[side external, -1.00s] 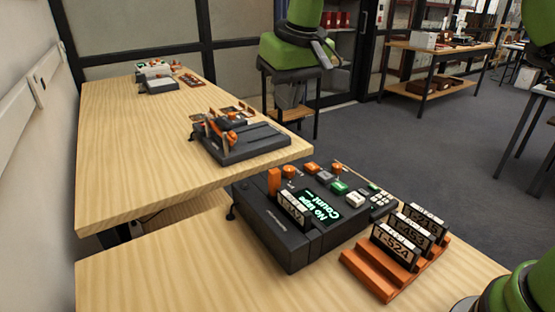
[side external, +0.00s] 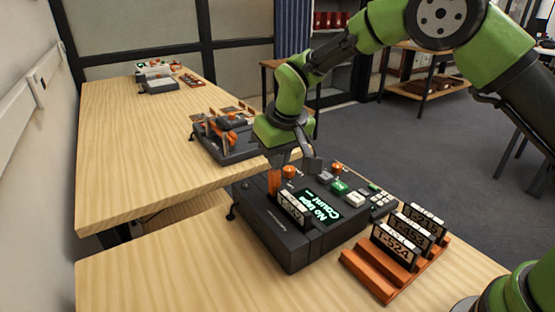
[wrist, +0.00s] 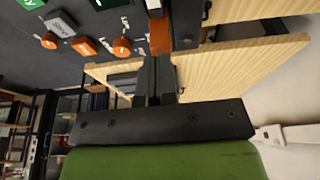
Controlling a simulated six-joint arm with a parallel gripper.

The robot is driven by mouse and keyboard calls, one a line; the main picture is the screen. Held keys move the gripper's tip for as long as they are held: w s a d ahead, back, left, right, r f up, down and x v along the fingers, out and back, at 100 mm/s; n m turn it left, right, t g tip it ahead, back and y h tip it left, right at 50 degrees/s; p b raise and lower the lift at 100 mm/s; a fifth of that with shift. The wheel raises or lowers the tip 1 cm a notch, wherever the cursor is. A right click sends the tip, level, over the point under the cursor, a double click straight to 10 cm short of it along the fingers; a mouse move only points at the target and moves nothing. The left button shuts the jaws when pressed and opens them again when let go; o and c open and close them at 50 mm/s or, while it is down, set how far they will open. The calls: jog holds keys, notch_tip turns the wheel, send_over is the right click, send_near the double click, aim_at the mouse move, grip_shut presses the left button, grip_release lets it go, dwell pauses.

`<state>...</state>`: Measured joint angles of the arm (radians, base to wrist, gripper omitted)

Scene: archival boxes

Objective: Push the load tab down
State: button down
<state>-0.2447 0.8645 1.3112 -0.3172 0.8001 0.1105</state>
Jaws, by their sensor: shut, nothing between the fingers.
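The dark tape device (side external: 290,240) stands on the near table. Its upright orange load tab (side external: 274,182) is at the back left, behind a labelled cartridge (side external: 294,208) standing in the device. The lit display (side external: 323,211) reads "No tape" and "Count". My gripper (wrist: 157,62) is shut and empty, above the back of the device near the tab. In the wrist view, the orange tab (wrist: 160,36) shows just beyond the closed fingertips. I cannot tell whether they touch it.
Orange knobs (side external: 289,172) and buttons (side external: 339,187) sit close to the tab. An orange rack (side external: 381,273) with several labelled cartridges (side external: 396,246) stands to the right. Another dark device (side external: 234,150) is on the table behind. The near table's left part is clear.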

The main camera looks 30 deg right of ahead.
aim_at(278, 174)
jog(key=shift+f, duration=0.4)
jog(key=shift+f, duration=1.8)
jog(key=shift+r, duration=0.1)
jog(key=w+v, duration=0.1)
jog(key=v, duration=1.3)
jog(key=shift+r, duration=0.15)
jog(key=shift+w, duration=0.1)
